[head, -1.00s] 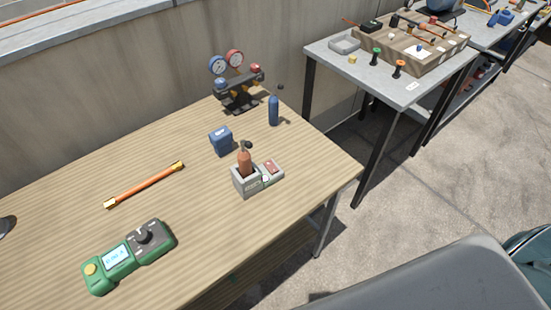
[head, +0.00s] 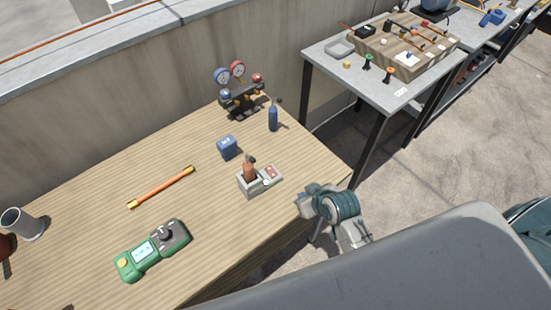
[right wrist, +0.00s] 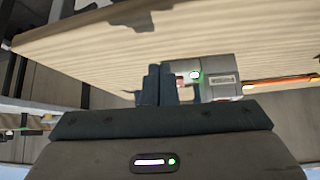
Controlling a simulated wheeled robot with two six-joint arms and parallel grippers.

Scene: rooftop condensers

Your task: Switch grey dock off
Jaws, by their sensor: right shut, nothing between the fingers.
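The grey dock (head: 247,191) stands on the wooden table near its right edge. An orange-brown tool handle (head: 249,168) stands upright in it. On its right part is a reddish switch-like patch (head: 270,171); which way it is set is too small to tell. My right gripper (head: 303,204) is shut and empty, at the table's front right edge, right of the dock and apart from it. My left gripper is not in view.
A blue box (head: 227,147), a blue bottle (head: 273,118) and a gauge manifold (head: 241,97) stand behind the dock. An orange rod (head: 161,187), a green meter (head: 153,250) and a grey cup (head: 22,224) are left. Bare wood surrounds the dock.

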